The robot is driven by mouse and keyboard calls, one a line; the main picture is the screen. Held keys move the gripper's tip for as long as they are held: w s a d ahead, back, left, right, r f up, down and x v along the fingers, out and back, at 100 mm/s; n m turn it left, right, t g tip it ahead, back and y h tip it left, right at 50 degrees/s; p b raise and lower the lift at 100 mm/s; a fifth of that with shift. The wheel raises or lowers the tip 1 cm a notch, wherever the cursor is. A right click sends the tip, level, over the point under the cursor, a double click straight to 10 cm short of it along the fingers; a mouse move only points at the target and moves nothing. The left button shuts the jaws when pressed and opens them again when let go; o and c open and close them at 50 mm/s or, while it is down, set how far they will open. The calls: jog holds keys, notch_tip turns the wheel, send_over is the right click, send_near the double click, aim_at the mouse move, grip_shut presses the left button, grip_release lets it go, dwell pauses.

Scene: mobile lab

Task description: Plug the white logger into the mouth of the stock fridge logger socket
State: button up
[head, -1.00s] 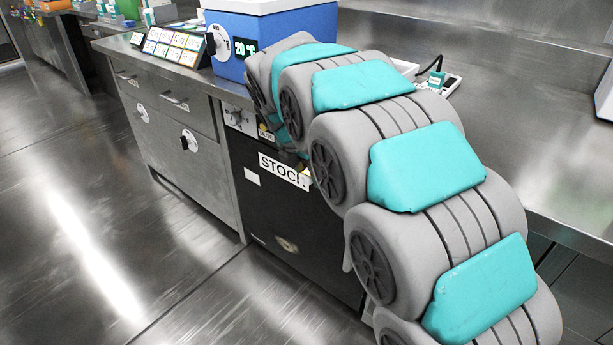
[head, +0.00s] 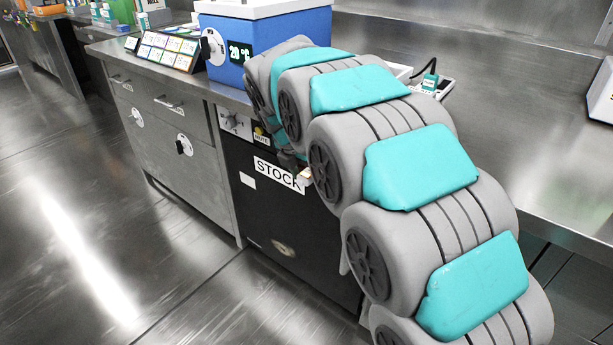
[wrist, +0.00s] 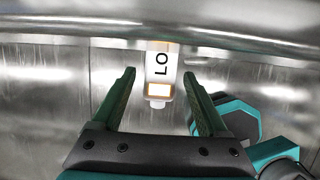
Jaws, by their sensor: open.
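My gripper (wrist: 162,98) is open in the wrist view, its two dark green fingers apart with nothing held between them. A white piece marked "LO" (wrist: 161,62) shows between and beyond the fingertips. At its lower end is an orange-edged pale block (wrist: 159,89) with a short white stub below it. I cannot tell which part is the logger and which the socket, or whether they are joined. In the head view a small pale block (head: 304,177) shows at the right end of the STOCK label, on the dark fridge front (head: 290,215), partly hidden by my arm.
A blue box with a "20 °C" display (head: 265,45) stands on the steel counter (head: 545,150) above. A colored label panel (head: 165,48) sits left of it. A knob panel (head: 236,124) is on the fridge's upper left. The floor at left is clear.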

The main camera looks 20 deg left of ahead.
jog(key=shift+r, duration=0.1)
jog(key=v, duration=0.7)
jog(key=shift+s+r+b, duration=0.15)
jog(key=shift+r+b, duration=0.1)
jog(key=shift+b, duration=0.05)
